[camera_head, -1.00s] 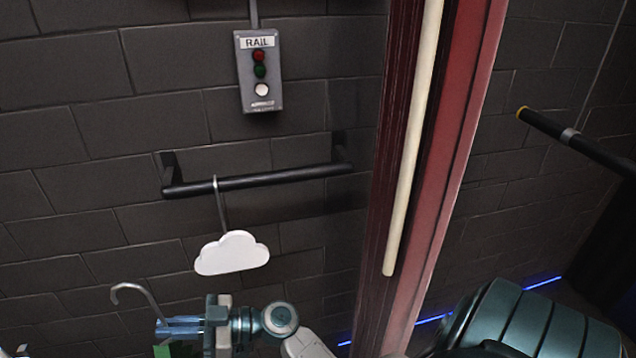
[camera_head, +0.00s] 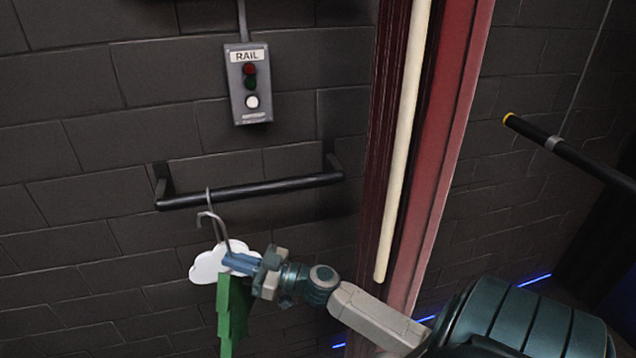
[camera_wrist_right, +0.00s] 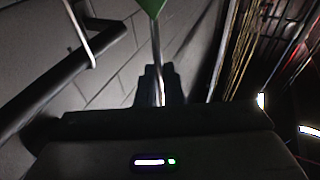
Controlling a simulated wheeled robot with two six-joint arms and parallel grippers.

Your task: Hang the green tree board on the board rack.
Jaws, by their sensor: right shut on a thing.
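The green tree board (camera_head: 234,312) hangs below my right gripper (camera_head: 238,262) in the head view; its lower end is cut off. The gripper is shut on the metal stem of the board's hook (camera_head: 222,228). The curved hook top stands just below and in front of the black rail (camera_head: 262,190) of the rack, near its left end, apart from it. In the wrist view the stem (camera_wrist_right: 157,45) runs between the dark fingers (camera_wrist_right: 158,82), with a green corner (camera_wrist_right: 150,5) at the top. My left gripper is not in view.
A white cloud board (camera_head: 207,264) hangs on the rail's left part, partly hidden behind the green board and gripper. The rail's middle and right are free. A grey button box (camera_head: 248,84) labelled RAIL is above. A red post (camera_head: 452,130) stands at right.

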